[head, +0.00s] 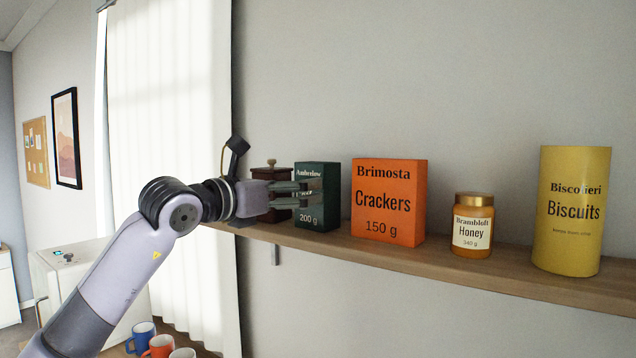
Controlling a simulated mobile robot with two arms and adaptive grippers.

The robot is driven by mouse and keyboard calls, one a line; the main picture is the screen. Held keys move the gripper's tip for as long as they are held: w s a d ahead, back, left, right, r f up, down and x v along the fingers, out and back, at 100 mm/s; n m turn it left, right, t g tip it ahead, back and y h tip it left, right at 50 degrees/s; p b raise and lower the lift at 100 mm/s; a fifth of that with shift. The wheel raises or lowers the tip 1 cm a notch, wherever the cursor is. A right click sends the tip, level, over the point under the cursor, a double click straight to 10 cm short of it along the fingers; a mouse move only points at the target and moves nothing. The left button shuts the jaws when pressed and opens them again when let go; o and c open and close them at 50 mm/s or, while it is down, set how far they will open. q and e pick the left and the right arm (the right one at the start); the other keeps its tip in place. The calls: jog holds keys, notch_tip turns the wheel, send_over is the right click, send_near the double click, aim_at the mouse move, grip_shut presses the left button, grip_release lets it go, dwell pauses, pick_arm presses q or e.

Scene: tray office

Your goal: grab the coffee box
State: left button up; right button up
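The dark green box (318,170) stands upright on the wooden shelf, with "Amberlow" and "200 g" on its front. The middle of its label is hidden behind my fingers, so I cannot read the word coffee. My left gripper (312,196) reaches in from the left at the box's mid height, its fingers pointing right and overlapping the left part of the box's front. I cannot tell whether the fingers touch the box or how far apart they are. My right gripper is not in view.
On the shelf (500,272), an orange crackers box (390,185) stands close right of the green box. Further right are a honey jar (473,205) and a yellow biscuits canister (570,195). A brown wooden grinder (270,172) stands behind my gripper. Several mugs (160,345) are below.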

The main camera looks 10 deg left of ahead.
pick_arm(q)
jog(key=shift+p+x, duration=0.35)
jog(key=shift+x, duration=0.7)
jog(key=shift+w+d+r+p, duration=0.15)
jog(key=shift+w+d+p, duration=0.1)
jog(key=shift+p, duration=0.15)
jog(key=p+x, duration=0.2)
jog(key=x, duration=0.1)
jog(key=shift+d+p, duration=0.35)
jog(key=shift+w+d, duration=0.3)
jog(key=shift+w, duration=0.2)
jog(key=shift+a, duration=0.1)
jog(key=shift+c, duration=0.5)
jog(key=c, duration=1.3)
